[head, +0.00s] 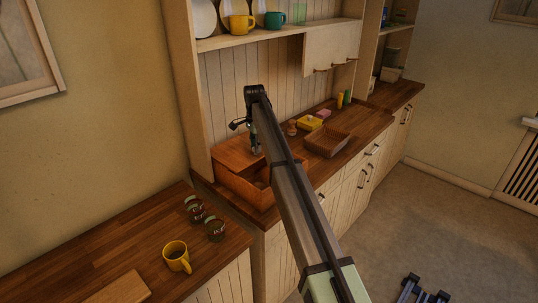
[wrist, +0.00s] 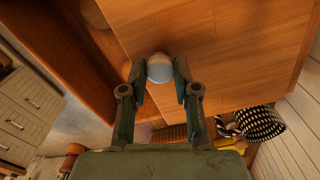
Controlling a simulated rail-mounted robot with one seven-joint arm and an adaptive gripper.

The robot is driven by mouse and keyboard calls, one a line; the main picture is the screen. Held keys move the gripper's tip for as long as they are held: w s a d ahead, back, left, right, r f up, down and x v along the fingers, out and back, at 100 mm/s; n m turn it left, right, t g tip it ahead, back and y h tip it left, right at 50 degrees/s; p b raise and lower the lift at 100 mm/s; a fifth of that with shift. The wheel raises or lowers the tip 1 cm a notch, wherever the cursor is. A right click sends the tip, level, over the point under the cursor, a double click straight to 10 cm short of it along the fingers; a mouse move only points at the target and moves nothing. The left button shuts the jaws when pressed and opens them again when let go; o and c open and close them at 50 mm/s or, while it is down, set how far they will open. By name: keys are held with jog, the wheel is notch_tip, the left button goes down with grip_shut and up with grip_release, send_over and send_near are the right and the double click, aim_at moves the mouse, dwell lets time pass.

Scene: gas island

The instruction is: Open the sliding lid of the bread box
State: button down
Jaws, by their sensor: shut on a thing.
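The bread box (head: 243,188) is a reddish-brown wooden box on the left end of the far counter. Its wooden lid (head: 237,152) covers the back part of the top. The front part is open, with a dark inside partly hidden by my arm. In the wrist view the lid (wrist: 225,40) fills the upper right, with the open inside of the box along its left edge. A round, pale knob (wrist: 160,68) sits on the lid. My gripper (wrist: 160,76) is shut on the knob, one finger on each side. In the head view my gripper (head: 255,145) is small above the lid.
A wicker basket (head: 327,142), a yellow butter dish (head: 309,123) and small items stand right of the box.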

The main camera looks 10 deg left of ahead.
jog(key=shift+w+a, duration=0.35)
jog(key=shift+a, duration=0.15)
jog(key=c, duration=0.8)
grip_release()
jog(key=shift+c, duration=0.2)
notch_tip(320, 180, up, 12)
